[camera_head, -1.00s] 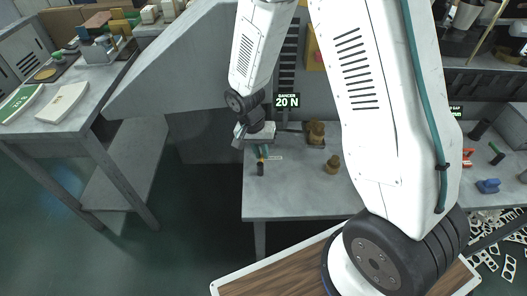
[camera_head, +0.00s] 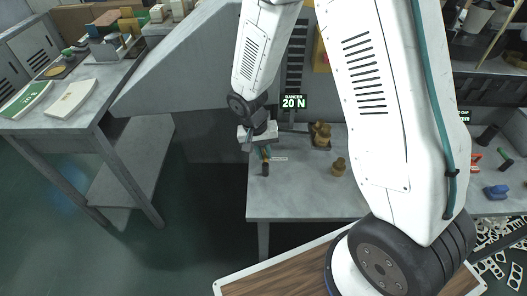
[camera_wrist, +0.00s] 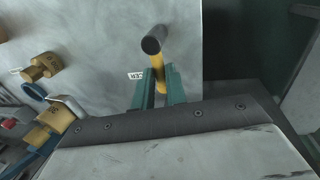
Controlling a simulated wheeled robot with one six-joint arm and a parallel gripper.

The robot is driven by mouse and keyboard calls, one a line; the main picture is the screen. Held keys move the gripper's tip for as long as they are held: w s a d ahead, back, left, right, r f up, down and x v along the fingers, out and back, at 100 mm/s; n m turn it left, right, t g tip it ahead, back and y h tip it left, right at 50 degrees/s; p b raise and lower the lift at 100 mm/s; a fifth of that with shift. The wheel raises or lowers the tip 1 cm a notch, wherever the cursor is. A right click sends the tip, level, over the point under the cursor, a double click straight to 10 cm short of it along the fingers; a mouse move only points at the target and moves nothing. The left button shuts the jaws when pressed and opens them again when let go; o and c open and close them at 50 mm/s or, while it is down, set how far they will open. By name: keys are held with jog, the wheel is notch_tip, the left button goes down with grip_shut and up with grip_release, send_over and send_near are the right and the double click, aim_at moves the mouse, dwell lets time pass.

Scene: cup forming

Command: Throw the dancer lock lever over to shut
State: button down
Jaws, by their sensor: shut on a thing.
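The dancer lock lever shows in the wrist view as a yellow shaft with a black round end (camera_wrist: 153,44). In the head view its dark end (camera_head: 265,169) stands out below my gripper, over the grey bench top. My gripper (camera_wrist: 159,76) has its two teal fingers on either side of the yellow shaft, shut on it below the black end. In the head view my gripper (camera_head: 263,152) is small and partly hidden by its own white body. A small white label, partly covered by a finger in the wrist view, lies beside the lever. The lever's pivot is hidden.
Brass weights (camera_head: 321,136) stand to the right of the lever, one nearer the front (camera_head: 339,167). The grey bench top (camera_head: 300,205) is clear in front. A side table (camera_head: 75,117) stands at left.

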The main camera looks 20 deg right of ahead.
jog(key=c, duration=1.4)
grip_release()
jog(key=shift+c, duration=0.2)
jog(key=shift+r, duration=0.1)
notch_tip(320, 180, up, 8)
jog(key=a, duration=0.1)
jog(key=shift+w+a+f, duration=0.2)
jog(key=shift+w+a, duration=0.05)
jog(key=shift+w, duration=0.1)
jog(key=s+d+r+n+t+y, duration=0.1)
jog(key=s+d+r+n, duration=0.1)
jog(key=s+r, duration=0.9)
jog(key=s+d+r+n+t+y, duration=0.1)
jog(key=s+d+r, duration=0.3)
jog(key=s+r, duration=0.8)
jog(key=shift+s+d+n, duration=0.35)
jog(key=shift+s+n, duration=0.35)
